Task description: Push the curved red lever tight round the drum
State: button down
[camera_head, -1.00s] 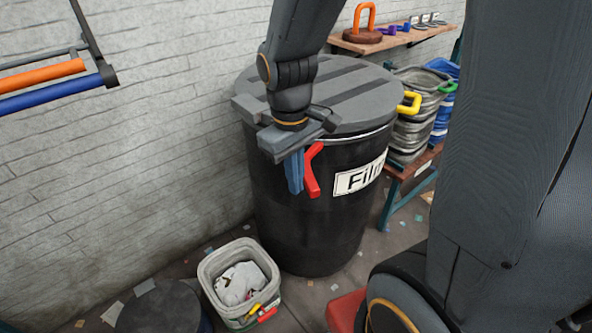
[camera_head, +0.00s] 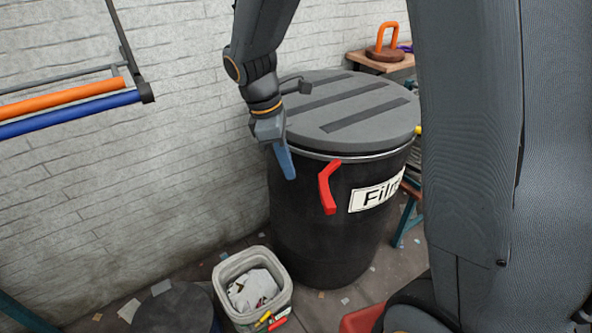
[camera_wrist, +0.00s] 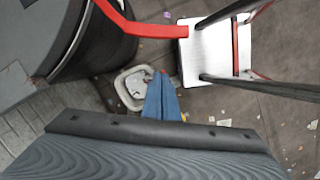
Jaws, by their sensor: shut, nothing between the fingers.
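The black drum (camera_head: 318,228) stands upright by the brick wall, with a grey lid (camera_head: 350,108) and a white label. The curved red lever (camera_head: 327,188) sits at the drum's rim, left of the label, and its free end hangs down and out. The lever also shows in the wrist view (camera_wrist: 150,30), sticking out from the drum's edge. My gripper (camera_head: 289,176) has blue fingers, is shut and empty, and points down at the drum's left side. It is left of the lever with a gap between them. In the wrist view the fingers (camera_wrist: 162,97) are apart from the lever.
A grey bin (camera_head: 252,285) with white scraps stands on the floor before the drum. A rack with orange and blue bars (camera_head: 70,110) is on the left wall. A wooden shelf (camera_head: 372,64) with an orange handle is behind right. Floor scraps lie about.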

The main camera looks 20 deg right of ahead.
jog(key=s+d+f+p, duration=0.1)
jog(key=d+f+p, duration=0.2)
jog(key=d+f, duration=0.2)
jog(key=shift+s+x, duration=0.25)
jog(key=shift+x, duration=1.2)
jog(key=shift+s+d+r, duration=0.1)
